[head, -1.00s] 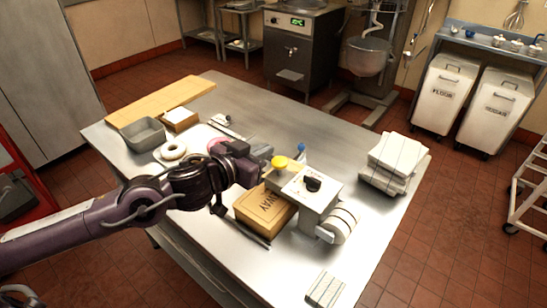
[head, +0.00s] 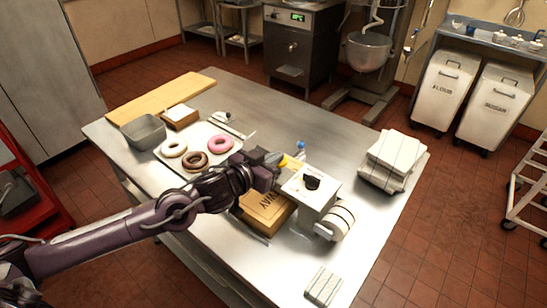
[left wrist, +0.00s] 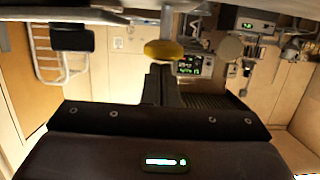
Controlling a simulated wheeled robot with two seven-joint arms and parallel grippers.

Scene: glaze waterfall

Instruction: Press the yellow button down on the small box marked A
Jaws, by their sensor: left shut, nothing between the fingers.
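The yellow button (head: 291,163) sits at the back left of the white machine with a black knob (head: 312,182). My left gripper (head: 276,160) is at the button in the head view and hides part of it. In the left wrist view the yellow button (left wrist: 163,50) shows just beyond my shut, empty left fingertips (left wrist: 162,68). I cannot tell whether they touch. The small box under the button is mostly hidden, and I cannot read a letter A on it. My right gripper is not in view.
A tray with doughnuts (head: 194,155), a grey bin (head: 143,133) and a wooden board (head: 160,97) are at the left. The table's far middle is clear.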

